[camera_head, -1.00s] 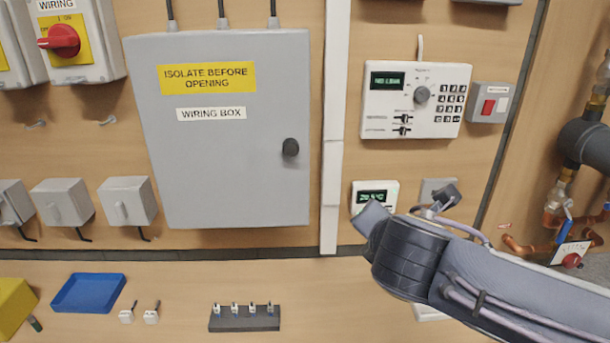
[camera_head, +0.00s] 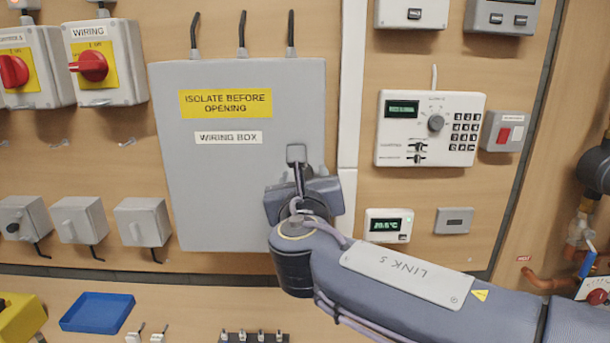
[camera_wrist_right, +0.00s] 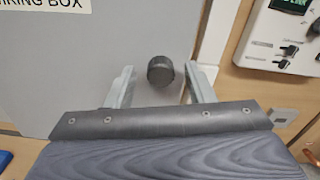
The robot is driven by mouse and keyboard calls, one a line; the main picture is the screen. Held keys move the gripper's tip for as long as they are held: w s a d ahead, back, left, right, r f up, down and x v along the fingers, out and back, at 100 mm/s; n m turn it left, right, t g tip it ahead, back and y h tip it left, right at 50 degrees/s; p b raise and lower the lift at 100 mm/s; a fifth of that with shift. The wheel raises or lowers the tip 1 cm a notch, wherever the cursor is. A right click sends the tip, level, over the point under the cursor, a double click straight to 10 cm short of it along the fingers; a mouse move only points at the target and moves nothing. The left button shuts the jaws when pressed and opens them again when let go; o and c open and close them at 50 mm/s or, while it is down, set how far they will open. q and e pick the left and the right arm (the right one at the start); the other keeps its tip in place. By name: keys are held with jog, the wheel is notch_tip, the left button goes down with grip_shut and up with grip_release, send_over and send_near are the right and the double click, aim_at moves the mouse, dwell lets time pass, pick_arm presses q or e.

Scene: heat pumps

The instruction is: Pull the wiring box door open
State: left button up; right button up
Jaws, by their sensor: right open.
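The wiring box (camera_head: 215,180) is a grey wall cabinet with a yellow "ISOLATE BEFORE OPENING" label and a white "WIRING BOX" label. Its door looks shut. The door's round black knob (camera_wrist_right: 160,71) shows in the right wrist view, between the two fingers of my right gripper (camera_wrist_right: 160,78). The fingers are apart, one to each side of the knob, and I see no clear contact. In the head view my right arm covers the knob and the lower right part of the door. My left gripper is not in view.
Right of the box are a white vertical trunking (camera_head: 349,120), a keypad controller (camera_head: 430,128) and a small display (camera_head: 389,226). Red rotary isolators (camera_head: 88,66) are at upper left. A blue tray (camera_head: 97,313) lies on the bench below.

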jog(key=shift+w, duration=0.1)
grip_shut()
dwell(0.3)
